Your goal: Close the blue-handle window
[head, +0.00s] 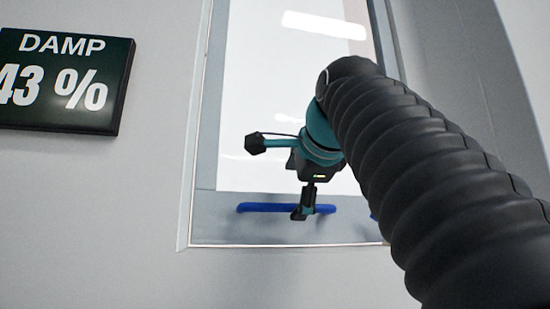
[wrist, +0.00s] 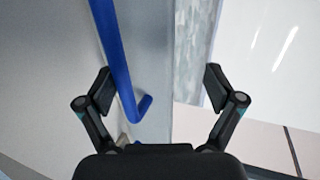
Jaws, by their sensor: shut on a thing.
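The blue handle (head: 262,207) is a long horizontal bar along the bottom rail of the tall window (head: 265,130). In the wrist view, the bar (wrist: 113,50) runs down between the fingers of my gripper (wrist: 159,85) and ends in a short bend. It lies much nearer the left finger, and a wide space shows to the right finger. My arm hides the window's right part. I cannot tell how far the window stands open.
A dark sign (head: 65,82) reading "DAMP 43 %" hangs on the pale wall (head: 85,210) left of the window. Another small blue piece (head: 374,216) shows at the lower right, partly behind my arm. The wall below the window is clear.

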